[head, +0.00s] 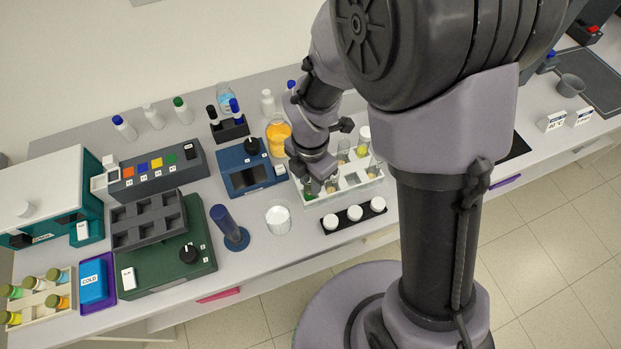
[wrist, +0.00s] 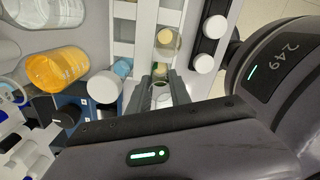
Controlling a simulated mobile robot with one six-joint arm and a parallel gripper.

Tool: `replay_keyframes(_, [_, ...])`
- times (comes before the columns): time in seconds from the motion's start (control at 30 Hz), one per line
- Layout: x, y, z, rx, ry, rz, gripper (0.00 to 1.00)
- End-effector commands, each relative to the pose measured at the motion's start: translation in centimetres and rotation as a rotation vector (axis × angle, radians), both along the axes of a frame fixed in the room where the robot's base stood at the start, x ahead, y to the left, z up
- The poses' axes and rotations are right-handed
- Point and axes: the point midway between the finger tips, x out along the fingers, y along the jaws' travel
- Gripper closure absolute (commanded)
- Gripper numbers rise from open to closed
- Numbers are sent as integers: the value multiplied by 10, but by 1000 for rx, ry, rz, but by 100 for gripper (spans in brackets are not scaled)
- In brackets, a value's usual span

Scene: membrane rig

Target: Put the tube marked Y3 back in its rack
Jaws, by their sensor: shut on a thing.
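My gripper (head: 318,172) is over the left part of a white rack (head: 345,201) on the bench. In the wrist view its two fingers (wrist: 161,82) are shut on a clear tube (wrist: 160,98), seen from above between them. I cannot read a Y3 mark on it, and my gripper hides most of it in the head view. I cannot tell whether its lower end is inside a rack slot. Other tubes stand in the white rack, one with amber contents (wrist: 166,40) just beyond the fingers. A pale-capped tube (head: 363,135) stands at the rack's back.
An orange flask (head: 279,137) and a blue device (head: 246,168) stand left of the rack. A black holder with white-capped jars (head: 354,214) lies in front of it. Another tube rack (head: 42,307) is far left.

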Motion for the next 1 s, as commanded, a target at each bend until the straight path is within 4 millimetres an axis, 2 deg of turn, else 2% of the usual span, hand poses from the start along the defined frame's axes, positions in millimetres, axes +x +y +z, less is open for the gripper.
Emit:
replay_keyframes(0.17, [0, 0, -3, 0, 0, 0, 100])
replay_keyframes(0.2, [0, 0, -3, 0, 0, 0, 72])
replay_keyframes(0.3, [0, 0, -3, 0, 0, 0, 52])
replay_keyframes(0.33, [0, 0, -3, 0, 0, 0, 50])
replay_keyframes(0.67, [0, 0, 1, 0, 0, 0, 50])
replay_keyframes(0.77, [1, 0, 16, 0, -2, 1, 50])
replay_keyframes(1.0, [1, 0, 78, 0, -4, 0, 50])
